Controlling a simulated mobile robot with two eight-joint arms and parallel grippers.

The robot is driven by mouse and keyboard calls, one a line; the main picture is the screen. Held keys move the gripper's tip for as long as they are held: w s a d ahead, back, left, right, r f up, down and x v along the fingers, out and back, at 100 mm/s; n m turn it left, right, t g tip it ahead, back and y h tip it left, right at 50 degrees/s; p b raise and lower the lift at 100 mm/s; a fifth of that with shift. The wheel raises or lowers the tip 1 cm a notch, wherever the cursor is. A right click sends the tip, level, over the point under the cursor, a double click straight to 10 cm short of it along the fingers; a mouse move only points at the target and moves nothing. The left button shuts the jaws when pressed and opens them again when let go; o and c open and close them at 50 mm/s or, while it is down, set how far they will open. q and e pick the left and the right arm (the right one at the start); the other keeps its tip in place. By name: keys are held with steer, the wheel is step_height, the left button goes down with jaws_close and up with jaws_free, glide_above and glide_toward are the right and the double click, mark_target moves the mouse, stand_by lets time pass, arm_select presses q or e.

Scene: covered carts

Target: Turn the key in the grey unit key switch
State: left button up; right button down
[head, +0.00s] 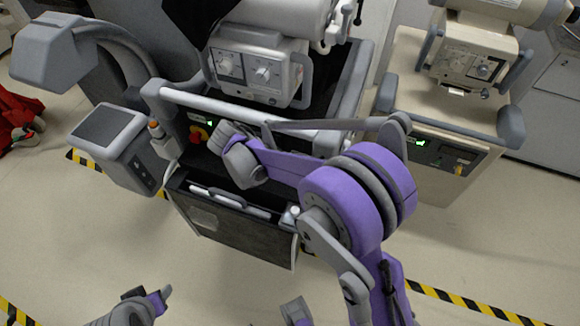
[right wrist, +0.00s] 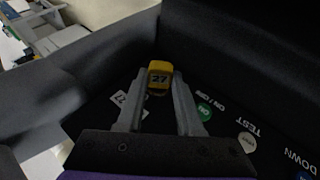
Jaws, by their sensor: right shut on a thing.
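The grey unit is the cart (head: 225,222) at the left of the head view. In the right wrist view my right gripper (right wrist: 158,98) is shut on a yellow key (right wrist: 160,72) marked 27. The key stands at the unit's dark panel, beside a label and a green button marked ON. In the head view my right forearm and hand cover this part of the panel, so the key is hidden there. How far the key is turned is unclear. My left gripper (head: 152,302) is low at the left, away from the unit; its opening cannot be judged.
A red and yellow stop button (head: 198,134) sits on the grey unit's panel, below a light handle bar (head: 215,106). A screen box (head: 115,140) hangs at its left. A beige cart (head: 440,190) with its own yellow key (head: 459,169) stands to the right. The floor in front is clear.

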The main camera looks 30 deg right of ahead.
steer(key=shift+w+f+g+h+b, duration=0.1)
steer(key=shift+f+g+h+b, duration=0.25)
steer(key=shift+b, duration=0.35)
steer(key=shift+a+r+n+g+h+b, duration=0.15)
steer(key=shift+n+g+h+b, duration=0.15)
steer(key=shift+g+h+b, duration=0.25)
steer(key=shift+c, duration=2.4)
jaws_free()
steer(key=v, duration=1)
steer(key=shift+a+r, duration=0.25)
steer(key=shift+r, duration=0.1)
